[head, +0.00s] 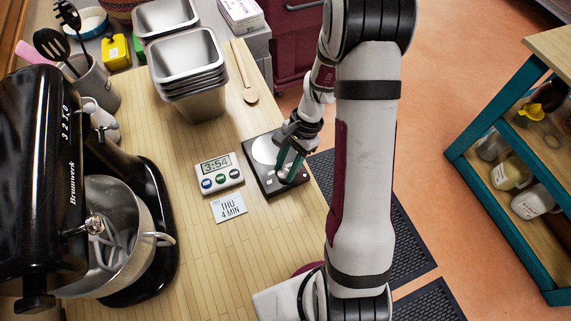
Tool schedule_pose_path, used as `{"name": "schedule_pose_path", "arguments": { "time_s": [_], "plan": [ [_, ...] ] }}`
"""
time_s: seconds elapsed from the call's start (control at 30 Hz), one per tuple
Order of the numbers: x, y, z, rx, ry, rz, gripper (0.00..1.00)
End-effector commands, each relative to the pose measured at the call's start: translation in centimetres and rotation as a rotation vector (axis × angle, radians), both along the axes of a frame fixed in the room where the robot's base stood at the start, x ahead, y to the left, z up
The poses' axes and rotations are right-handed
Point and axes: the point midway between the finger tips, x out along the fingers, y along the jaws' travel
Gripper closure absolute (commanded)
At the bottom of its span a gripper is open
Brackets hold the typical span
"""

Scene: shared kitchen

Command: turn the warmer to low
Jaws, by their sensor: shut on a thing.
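The warmer (262,175) is a small dark, flat unit with a round silver plate on top. It sits near the right edge of the wooden counter in the head view. My gripper (290,167) points down over the warmer's right side, beside the plate. Its green-edged fingers are shut on what appears to be the warmer's knob, which the fingers and wrist largely hide. The knob's setting and any markings around it cannot be read.
A timer (217,173) reading 3:54 and a card (228,207) marked "THU 4 MIN" lie left of the warmer. Stacked metal pans (188,68) and a wooden spoon (243,74) are behind it. A black mixer (38,170) fills the left. The front counter is clear.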

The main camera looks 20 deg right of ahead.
Motion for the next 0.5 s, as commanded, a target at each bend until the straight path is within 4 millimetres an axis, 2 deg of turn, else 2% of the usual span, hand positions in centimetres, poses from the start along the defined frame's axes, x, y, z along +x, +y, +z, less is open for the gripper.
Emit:
{"name": "schedule_pose_path", "arguments": {
  "time_s": [0.2, 0.5],
  "plan": [
    [-0.18, -0.01, 0.0, 0.001, 0.001, -0.152, 1.0],
    [-0.28, 0.02, -0.02, 0.001, 0.002, -0.285, 1.0]
  ]
}}
